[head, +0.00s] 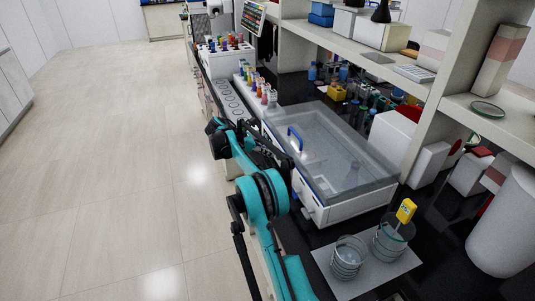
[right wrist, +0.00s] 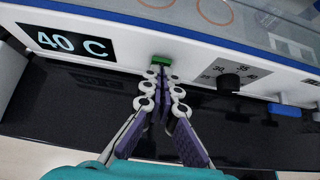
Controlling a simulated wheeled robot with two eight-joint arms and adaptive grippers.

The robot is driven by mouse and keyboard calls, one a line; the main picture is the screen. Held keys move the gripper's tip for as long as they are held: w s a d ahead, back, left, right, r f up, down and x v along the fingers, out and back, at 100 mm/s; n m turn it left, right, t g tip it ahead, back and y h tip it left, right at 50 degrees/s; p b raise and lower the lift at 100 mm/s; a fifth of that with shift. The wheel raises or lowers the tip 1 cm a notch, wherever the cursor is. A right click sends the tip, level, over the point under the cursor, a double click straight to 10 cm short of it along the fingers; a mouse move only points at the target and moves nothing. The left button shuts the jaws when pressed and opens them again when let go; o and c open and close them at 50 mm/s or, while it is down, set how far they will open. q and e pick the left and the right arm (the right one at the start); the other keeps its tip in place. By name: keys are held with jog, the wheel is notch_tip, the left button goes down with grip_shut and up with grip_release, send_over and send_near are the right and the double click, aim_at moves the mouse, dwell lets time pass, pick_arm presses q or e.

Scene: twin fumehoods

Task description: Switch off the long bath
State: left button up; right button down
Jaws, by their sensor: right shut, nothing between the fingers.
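The long bath (head: 352,206) is a white box with a clear lid and a blue lid handle (head: 295,138), on the dark bench. In the right wrist view its front panel (right wrist: 190,70) shows a lit "40 C" display (right wrist: 68,43), a small green switch (right wrist: 161,60) and a black dial knob (right wrist: 230,82). My right gripper (right wrist: 161,72) is shut and empty, its fingertips right at the green switch; I cannot tell whether they touch. In the head view my right gripper (head: 282,158) is beside the bath's front, hiding part of it. My left gripper is not in view.
A blue part (right wrist: 285,110) sticks out right of the knob. Glass beakers (head: 347,258) stand on a pale mat at the near end, one with a yellow device (head: 406,210). Racks of coloured tubes (head: 258,88) stand farther back. The floor (head: 120,170) at left is clear.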

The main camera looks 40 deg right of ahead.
jog(key=shift+s+d+r+p, duration=0.15)
jog(key=shift+d+r+p, duration=0.15)
jog(key=shift+d+p, duration=0.15)
jog(key=shift+a+f, duration=0.1)
jog(key=shift+f, duration=0.05)
jog(key=shift+r+p, duration=0.45)
jog(key=shift+r, duration=0.4)
